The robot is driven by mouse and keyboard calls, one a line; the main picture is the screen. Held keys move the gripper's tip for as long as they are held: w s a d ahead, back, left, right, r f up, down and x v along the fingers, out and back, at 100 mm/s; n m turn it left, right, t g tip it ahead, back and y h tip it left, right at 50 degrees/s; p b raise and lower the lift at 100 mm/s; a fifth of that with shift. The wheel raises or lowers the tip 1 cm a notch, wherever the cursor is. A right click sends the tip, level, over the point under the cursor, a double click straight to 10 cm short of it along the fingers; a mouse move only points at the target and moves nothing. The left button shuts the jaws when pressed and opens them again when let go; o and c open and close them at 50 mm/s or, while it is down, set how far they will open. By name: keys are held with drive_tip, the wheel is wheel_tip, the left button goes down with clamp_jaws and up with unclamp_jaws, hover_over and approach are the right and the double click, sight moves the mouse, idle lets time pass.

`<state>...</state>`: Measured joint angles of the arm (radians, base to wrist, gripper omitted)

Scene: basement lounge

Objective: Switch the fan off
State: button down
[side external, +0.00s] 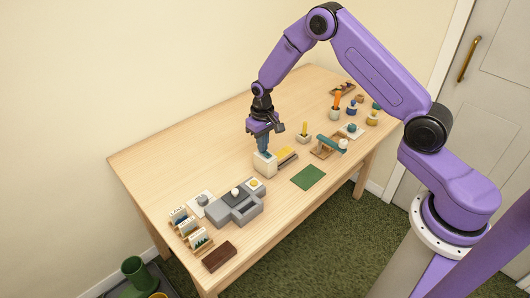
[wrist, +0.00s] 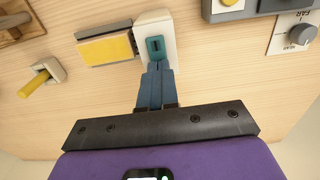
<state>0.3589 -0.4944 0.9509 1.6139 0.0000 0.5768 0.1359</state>
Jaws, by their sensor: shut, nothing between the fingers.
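No object in view is clearly a fan. A white block (side external: 264,165) stands on the table near its middle, with a teal switch (wrist: 155,46) set in its face in the wrist view. My gripper (side external: 263,150) is directly above this block, pointing down. In the wrist view the blue fingers (wrist: 156,72) are together and empty, with their tips at the edge of the teal switch. I cannot tell whether they touch it. The fingers hide part of the block. A yellow panel with a grey edge (wrist: 107,47) lies beside the block.
A grey machine (side external: 236,203) with a white knob stands nearer the left end, with several small cards (side external: 190,228) and a brown block (side external: 219,256) beyond. A dial plate (wrist: 297,35) shows FAR and NEAR. A green mat (side external: 308,177) lies right; several small items stand farther right.

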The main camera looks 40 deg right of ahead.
drive_tip(key=shift+f, duration=0.2)
drive_tip(key=shift+r, duration=3.5)
